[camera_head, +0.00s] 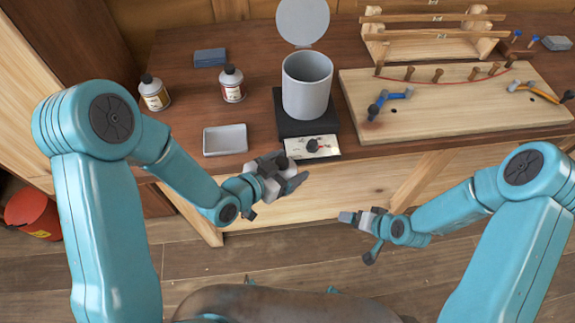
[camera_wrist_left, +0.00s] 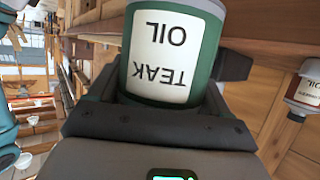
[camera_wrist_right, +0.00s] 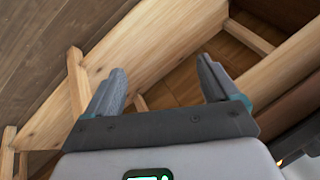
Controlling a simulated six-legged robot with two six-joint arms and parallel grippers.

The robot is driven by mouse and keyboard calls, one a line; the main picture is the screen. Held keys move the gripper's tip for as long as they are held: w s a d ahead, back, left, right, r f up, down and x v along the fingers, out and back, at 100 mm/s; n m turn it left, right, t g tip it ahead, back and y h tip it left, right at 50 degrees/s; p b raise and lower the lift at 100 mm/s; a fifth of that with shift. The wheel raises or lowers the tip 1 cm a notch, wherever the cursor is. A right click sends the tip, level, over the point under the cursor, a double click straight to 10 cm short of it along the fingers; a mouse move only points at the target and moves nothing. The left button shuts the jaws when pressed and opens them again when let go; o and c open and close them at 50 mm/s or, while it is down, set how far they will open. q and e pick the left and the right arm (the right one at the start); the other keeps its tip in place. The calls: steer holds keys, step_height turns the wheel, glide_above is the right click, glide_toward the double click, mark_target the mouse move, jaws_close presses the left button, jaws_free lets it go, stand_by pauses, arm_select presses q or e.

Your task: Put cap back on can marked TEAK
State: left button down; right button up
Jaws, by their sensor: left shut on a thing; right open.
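My left gripper (camera_head: 284,174) is shut on the can marked TEAK OIL (camera_wrist_left: 172,50), which has a white label and green body in the left wrist view. The lettering appears upside down there. In the head view the gripper is in front of the bench edge, below the scale; the can is hard to make out among the fingers. The can's top is not clearly visible, and I cannot make out a loose cap. My right gripper (camera_wrist_right: 160,90) is open and empty in the right wrist view, pointing toward the bench's wooden underframe.
A wooden board (camera_head: 455,110) with tools lies right. A red container (camera_head: 30,213) is at floor left.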

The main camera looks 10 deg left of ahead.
arm_select(q)
steer(key=shift+s+d+r, duration=0.1)
steer(key=shift+d, duration=0.05)
arm_select(e)
steer(key=s+a+g, duration=0.2)
steer(key=s, duration=0.4)
steer(key=s+a+g, duration=0.2)
steer(key=s, duration=0.4)
steer(key=shift+s+a, duration=0.25)
steer(key=shift+s, duration=0.05)
arm_select(q)
steer(key=shift+a, duration=0.2)
arm_select(e)
steer(key=shift+f, duration=0.1)
